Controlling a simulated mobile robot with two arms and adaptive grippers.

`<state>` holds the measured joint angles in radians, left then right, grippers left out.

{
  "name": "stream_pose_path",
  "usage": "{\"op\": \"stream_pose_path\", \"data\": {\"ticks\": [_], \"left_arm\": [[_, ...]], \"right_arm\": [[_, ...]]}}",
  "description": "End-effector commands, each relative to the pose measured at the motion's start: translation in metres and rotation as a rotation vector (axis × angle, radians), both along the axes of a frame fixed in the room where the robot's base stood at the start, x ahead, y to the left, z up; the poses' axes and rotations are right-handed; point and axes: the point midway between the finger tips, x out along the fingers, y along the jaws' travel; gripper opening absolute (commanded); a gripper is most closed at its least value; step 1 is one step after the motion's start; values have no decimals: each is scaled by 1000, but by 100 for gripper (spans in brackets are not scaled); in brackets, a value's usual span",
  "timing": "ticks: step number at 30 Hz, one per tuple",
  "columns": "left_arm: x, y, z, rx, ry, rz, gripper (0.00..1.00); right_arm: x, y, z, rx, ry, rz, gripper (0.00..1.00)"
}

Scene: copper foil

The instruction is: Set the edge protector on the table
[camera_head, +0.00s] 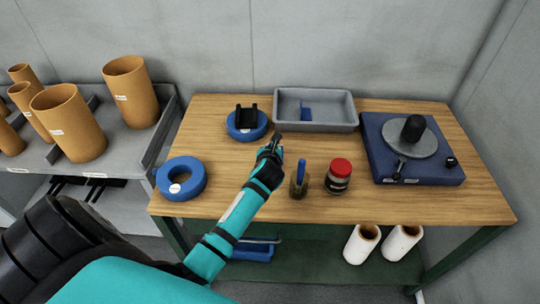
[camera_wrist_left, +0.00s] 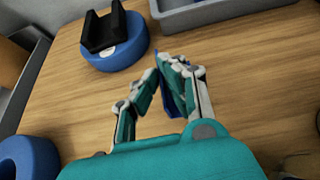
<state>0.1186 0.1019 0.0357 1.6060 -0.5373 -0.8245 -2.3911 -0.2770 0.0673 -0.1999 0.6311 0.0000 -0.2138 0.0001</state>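My left gripper (camera_head: 274,148) is over the table, left of the middle. In the left wrist view its fingers (camera_wrist_left: 165,80) close around a thin blue piece (camera_wrist_left: 170,104), probably the edge protector. Much of this piece is hidden by the fingers. It seems to be above the wooden table (camera_head: 375,205), but I cannot tell how far. Another small blue piece (camera_head: 305,112) lies in the grey tray (camera_head: 315,127) behind the gripper. My right gripper is not in view.
A black channel-shaped holder (camera_head: 246,116) sits on a blue ring (camera_head: 246,133); another blue ring (camera_head: 180,179) lies front left. A brush jar (camera_head: 299,187) and red-lidded jar (camera_head: 338,177) stand right of the gripper. A turntable (camera_head: 416,172) is far right. The front right is clear.

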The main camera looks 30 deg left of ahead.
Motion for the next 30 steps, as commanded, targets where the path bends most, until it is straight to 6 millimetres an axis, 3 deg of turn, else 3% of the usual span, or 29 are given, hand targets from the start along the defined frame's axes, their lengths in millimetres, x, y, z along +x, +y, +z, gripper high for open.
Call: {"op": "stream_pose_path", "data": {"ticks": [4,10,18,24,30], "left_arm": [[-1,-1,-25,-4,4,2,0],[0,-1,-34,-1,1,-1,0],[0,-1,-36,-1,2,-1,0],[0,-1,-36,-1,1,-1,27],[0,-1,-36,-1,1,-1,29]], "right_arm": [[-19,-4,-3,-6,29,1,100],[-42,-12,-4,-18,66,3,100],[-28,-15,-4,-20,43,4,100],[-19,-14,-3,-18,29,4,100],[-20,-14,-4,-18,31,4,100]]}}
